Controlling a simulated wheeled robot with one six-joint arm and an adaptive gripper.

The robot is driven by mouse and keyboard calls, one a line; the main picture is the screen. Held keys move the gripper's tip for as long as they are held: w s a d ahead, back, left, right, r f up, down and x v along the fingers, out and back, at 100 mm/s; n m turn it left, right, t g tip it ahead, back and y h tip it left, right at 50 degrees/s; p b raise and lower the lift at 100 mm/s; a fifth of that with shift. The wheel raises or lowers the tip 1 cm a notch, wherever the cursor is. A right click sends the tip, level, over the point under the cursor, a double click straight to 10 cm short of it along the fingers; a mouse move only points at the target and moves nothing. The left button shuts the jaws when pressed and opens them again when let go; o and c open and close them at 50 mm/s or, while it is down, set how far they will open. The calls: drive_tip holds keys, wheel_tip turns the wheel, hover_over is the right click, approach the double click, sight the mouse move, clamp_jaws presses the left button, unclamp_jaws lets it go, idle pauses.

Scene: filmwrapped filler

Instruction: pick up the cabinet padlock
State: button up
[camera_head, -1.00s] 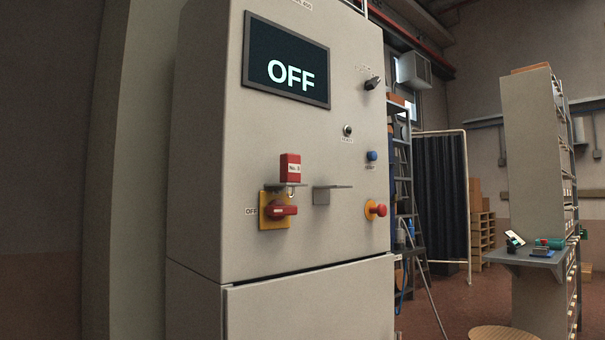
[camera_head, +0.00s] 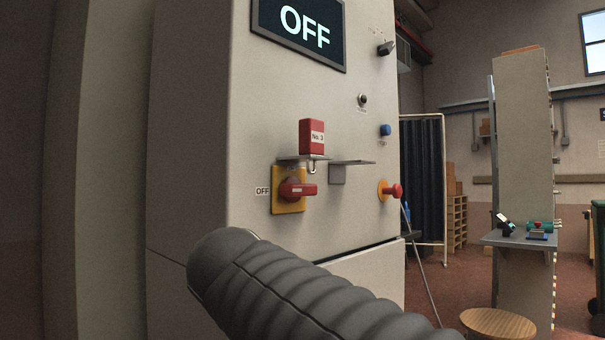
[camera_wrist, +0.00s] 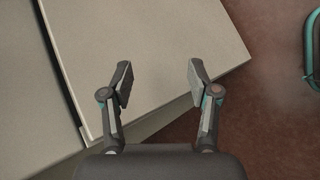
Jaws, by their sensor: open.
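The cabinet padlock (camera_head: 312,137) is a red block with a white label that looks like "No. 3". It sits upright on a small grey ledge (camera_head: 302,158) on the cabinet front, with a bit of metal shackle showing below. A red rotary handle on a yellow plate (camera_head: 289,203) is just below it, beside an "OFF" label. My gripper (camera_wrist: 158,78) shows in the wrist view, open and empty, above a pale cabinet surface (camera_wrist: 155,40). The padlock is not in the wrist view. My dark ribbed arm covers the lower middle of the head view.
An empty grey bracket (camera_head: 350,164) juts out right of the padlock. A red knob (camera_head: 392,190) and a blue button (camera_head: 385,130) are further right. A side shelf (camera_head: 520,240) holds small items, with a round wooden stool (camera_head: 498,325) in front.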

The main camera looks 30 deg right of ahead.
drive_tip(key=w+r+n+t+h, duration=0.1)
drive_tip(key=w+r+n+h, duration=0.2)
drive_tip(key=r, duration=0.5)
drive_tip(key=w+r+n+h, duration=0.2)
drive_tip(key=w+r+n, duration=0.1)
drive_tip(key=r, duration=0.5)
drive_tip(key=n+g+h, duration=0.2)
drive_tip(key=h, duration=0.3)
approach(317, 149)
drive_tip(key=b+x, duration=0.1)
drive_tip(key=x, duration=0.5)
drive_tip(key=w+b+x, duration=0.1)
drive_tip(key=x, duration=0.5)
drive_tip(key=shift+w+a+r, duration=0.15)
drive_tip(key=shift+a+r, duration=0.05)
drive_tip(key=shift+a, duration=0.1)
clamp_jaws()
